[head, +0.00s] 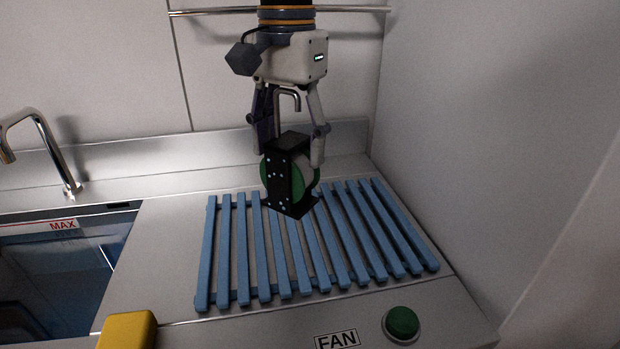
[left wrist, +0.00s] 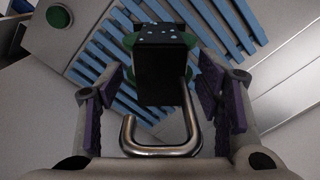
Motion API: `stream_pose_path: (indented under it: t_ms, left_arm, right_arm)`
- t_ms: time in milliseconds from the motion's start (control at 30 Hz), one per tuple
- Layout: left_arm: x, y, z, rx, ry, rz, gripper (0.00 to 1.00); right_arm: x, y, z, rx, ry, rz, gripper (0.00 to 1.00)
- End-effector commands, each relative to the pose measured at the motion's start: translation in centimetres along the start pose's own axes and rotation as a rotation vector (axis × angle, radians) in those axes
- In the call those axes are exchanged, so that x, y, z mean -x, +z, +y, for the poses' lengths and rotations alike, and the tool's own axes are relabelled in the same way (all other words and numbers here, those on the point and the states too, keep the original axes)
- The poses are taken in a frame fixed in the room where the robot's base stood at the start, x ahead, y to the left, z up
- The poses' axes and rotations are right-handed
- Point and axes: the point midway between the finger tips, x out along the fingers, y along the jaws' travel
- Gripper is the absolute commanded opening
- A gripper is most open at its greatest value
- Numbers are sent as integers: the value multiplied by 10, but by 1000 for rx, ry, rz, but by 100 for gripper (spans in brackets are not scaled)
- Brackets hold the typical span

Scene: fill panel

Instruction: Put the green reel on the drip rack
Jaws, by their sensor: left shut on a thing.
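The green reel (head: 270,176) has green flanges, a pale middle, a black bracket and a bent metal hook on top. It is upright over the back middle of the blue slatted drip rack (head: 204,270). My left gripper (head: 291,153) points down from above, shut on the reel with one finger at each side. In the left wrist view the reel's black block (left wrist: 160,72) and hook are between my purple-padded fingers (left wrist: 165,105), with rack slats behind. I cannot tell whether the reel touches the slats. My right gripper is out of view.
A sink (head: 60,265) with a tap (head: 55,155) lies at the left. A yellow object (head: 127,330) is at the front left. A green button (head: 401,323) and a FAN label (head: 337,340) are at the front. Walls stand behind and right of the rack. The rack's other slats are clear.

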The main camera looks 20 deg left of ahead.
Motion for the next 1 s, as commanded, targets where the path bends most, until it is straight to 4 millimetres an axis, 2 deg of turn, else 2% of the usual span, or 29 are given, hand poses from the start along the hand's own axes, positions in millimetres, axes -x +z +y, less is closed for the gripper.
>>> stream_pose_path:
  t_ms: [33,100,200,433,600,967,1000]
  left_arm:
    - [0,-8,-1,-1,-16,13,24]
    - [-18,-20,-2,-3,-2,5,24]
    - [-36,-34,-3,-3,-1,6,24]
    - [-62,-55,-5,-3,-1,4,24]
    - [-86,-55,-5,-3,-1,9,24]
    - [-93,-55,-5,-3,-1,7,24]
    - [-93,-55,-5,-3,-1,7,69]
  right_arm:
    - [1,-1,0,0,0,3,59]
    - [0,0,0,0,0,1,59]
    - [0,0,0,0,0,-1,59]
    - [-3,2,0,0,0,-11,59]
    - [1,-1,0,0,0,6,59]
    - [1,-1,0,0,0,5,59]
    - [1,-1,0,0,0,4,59]
